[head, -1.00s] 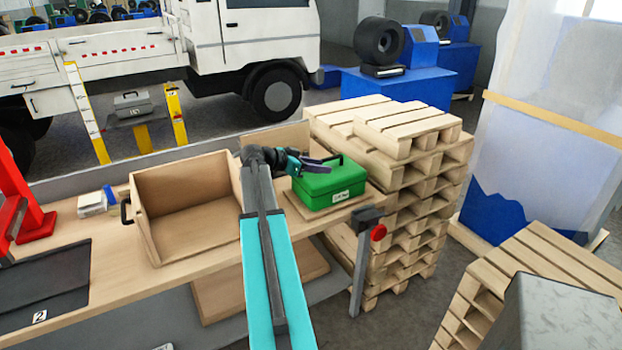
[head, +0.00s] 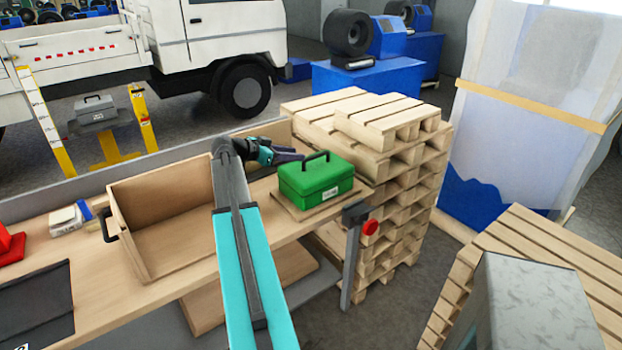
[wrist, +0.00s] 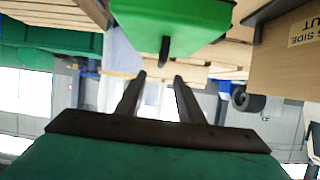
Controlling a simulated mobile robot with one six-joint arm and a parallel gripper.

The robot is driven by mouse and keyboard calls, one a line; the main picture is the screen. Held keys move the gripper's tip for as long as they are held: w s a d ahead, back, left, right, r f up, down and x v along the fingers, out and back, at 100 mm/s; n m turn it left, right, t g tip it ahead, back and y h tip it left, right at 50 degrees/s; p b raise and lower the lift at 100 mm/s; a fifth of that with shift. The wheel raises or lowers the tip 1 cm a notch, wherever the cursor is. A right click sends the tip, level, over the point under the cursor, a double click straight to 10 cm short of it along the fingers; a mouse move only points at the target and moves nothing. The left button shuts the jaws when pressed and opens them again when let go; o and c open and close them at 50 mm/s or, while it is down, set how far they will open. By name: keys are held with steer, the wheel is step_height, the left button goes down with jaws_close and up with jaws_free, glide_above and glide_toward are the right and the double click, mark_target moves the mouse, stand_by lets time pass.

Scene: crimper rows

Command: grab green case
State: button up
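The green case (head: 316,184) with a black top handle and a white label stands upright on a thin board at the right end of the bench. My gripper (head: 300,157) is at the case's upper left, by the near end of the handle, in the head view. In the wrist view the case (wrist: 172,22) is at the top, with its dark handle pointing down between the lines of the fingers. My gripper (wrist: 157,76) is open there, its two fingers apart with nothing between them. The handle appears beyond the fingertips, not gripped.
An open wooden box (head: 165,225) stands on the bench left of my arm. Stacked pallets (head: 385,150) rise just behind and right of the case. A post with a red knob (head: 370,228) stands at the bench's front edge. A grey case (head: 96,108) sits farther back.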

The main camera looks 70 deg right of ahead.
mark_target(317, 157)
steer(key=shift+w, duration=0.1)
steer(key=shift+d+f+p, duration=0.1)
steer(key=shift+d+p, duration=0.15)
steer(key=shift+p, duration=0.05)
steer(key=shift+p+x, duration=1.15)
steer(key=shift+x, duration=1.85)
steer(key=shift+f, duration=0.1)
steer(key=shift+p+x, duration=0.9)
steer(key=shift+x, duration=0.05)
steer(key=shift+p+x, duration=0.75)
steer(key=shift+x, duration=0.9)
steer(key=shift+a+f, duration=0.1)
jaws_close()
